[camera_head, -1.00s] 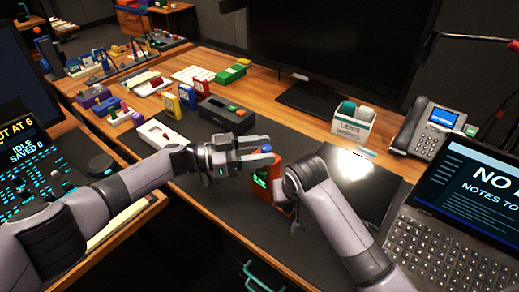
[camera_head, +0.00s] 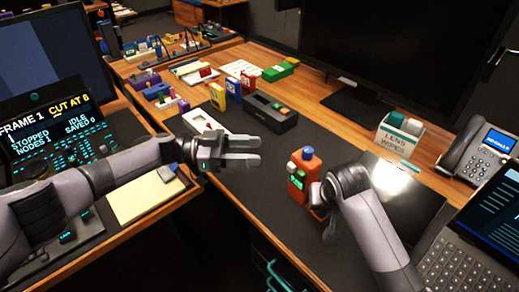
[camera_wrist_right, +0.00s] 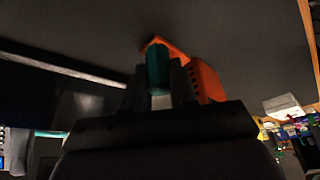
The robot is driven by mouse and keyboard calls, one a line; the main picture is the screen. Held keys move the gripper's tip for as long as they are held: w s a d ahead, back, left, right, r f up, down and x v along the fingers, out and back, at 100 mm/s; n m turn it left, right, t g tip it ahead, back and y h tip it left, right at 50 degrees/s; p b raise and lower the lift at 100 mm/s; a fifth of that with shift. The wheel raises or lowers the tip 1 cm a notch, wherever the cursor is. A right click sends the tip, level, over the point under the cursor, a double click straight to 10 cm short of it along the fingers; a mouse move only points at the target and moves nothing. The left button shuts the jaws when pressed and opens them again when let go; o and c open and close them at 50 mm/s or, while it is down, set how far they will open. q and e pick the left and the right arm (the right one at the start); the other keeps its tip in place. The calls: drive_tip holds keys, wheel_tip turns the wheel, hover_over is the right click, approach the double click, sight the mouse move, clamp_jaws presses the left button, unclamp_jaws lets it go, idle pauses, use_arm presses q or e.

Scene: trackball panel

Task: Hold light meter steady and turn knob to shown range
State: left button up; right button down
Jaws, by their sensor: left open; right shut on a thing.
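The shown range is too small to read.
A lens wipes box (camera_head: 398,137), a phone (camera_head: 487,154) and a laptop (camera_head: 462,250) stand at the right.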

idle(0.4)
use_arm(q)
drive_tip(key=a+r, duration=0.3)
drive_tip(key=a, duration=0.5)
drive_tip(key=shift+s, duration=0.15)
idle(0.3)
idle(0.4)
